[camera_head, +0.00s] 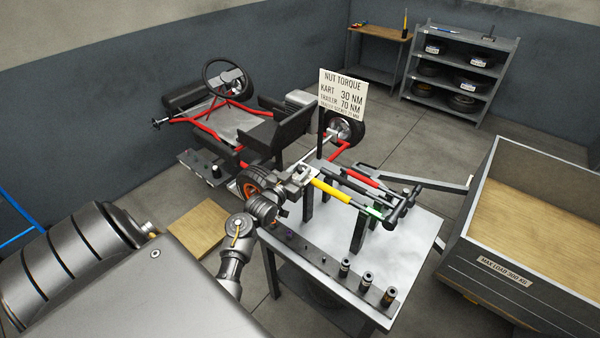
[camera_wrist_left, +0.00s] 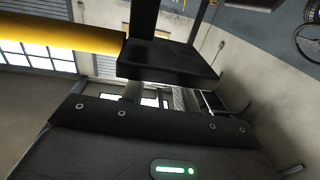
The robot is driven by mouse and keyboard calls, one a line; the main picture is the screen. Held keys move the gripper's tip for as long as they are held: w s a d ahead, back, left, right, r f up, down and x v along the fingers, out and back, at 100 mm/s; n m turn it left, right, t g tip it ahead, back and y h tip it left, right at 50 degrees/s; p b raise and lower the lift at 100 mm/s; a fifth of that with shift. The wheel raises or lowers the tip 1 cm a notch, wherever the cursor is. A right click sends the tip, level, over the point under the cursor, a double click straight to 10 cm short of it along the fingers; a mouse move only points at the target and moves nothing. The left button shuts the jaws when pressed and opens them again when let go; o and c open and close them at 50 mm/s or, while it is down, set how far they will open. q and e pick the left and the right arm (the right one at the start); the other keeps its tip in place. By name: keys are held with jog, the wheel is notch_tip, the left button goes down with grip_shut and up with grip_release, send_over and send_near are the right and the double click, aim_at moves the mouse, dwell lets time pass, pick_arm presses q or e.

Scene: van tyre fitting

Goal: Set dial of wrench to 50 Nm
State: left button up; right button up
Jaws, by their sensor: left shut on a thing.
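A wrench with a yellow handle (camera_head: 331,191) lies across a black rack on the metal table. In the left wrist view the yellow handle (camera_wrist_left: 60,37) runs in from the left to the dark gripper fingers (camera_wrist_left: 165,58). The dial and its numbers cannot be made out. A red-handled wrench (camera_head: 361,178) lies behind it on the rack, and a green-marked one (camera_head: 374,212) shows near the black heads. My right gripper is not in view.
A metal table (camera_head: 405,255) carries a row of sockets (camera_head: 366,279). A sign (camera_head: 343,91) reads kart 30 Nm, trailer 70 Nm. A red-framed kart (camera_head: 230,120) stands behind, a trailer (camera_head: 540,250) at right, and a tyre shelf (camera_head: 460,70) at the back.

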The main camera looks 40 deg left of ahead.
pick_arm(q)
jog(key=m+h, duration=0.1)
jog(key=h, duration=0.1)
jog(key=m+h+b, duration=0.1)
jog(key=m+h, duration=0.1)
jog(key=shift+a+f+b, duration=0.2)
jog(key=shift+a+b, duration=0.1)
jog(key=shift+a, duration=0.05)
jog(key=m+g+h+b, duration=0.1)
jog(key=m+h+b, duration=0.1)
jog(key=h+b, duration=0.1)
jog(key=m+g+h+b, duration=0.1)
jog(key=m+h+b, duration=0.1)
jog(key=h, duration=0.1)
jog(key=m+g+h+b, duration=0.1)
jog(key=h+b, duration=0.1)
jog(key=b, duration=0.1)
jog(key=shift+w+a+f+m+g+h+b, duration=0.1)
jog(key=shift+w+a+m+g+h+b, duration=0.05)
jog(key=shift+a+m+g+h+b, duration=0.25)
jog(key=shift+r+m+g+h+b, duration=0.25)
jog(key=shift+m+g+h+b, duration=0.3)
jog(key=shift+h+b, duration=0.3)
jog(key=o, duration=1)
jog(key=shift+w+d, duration=0.1)
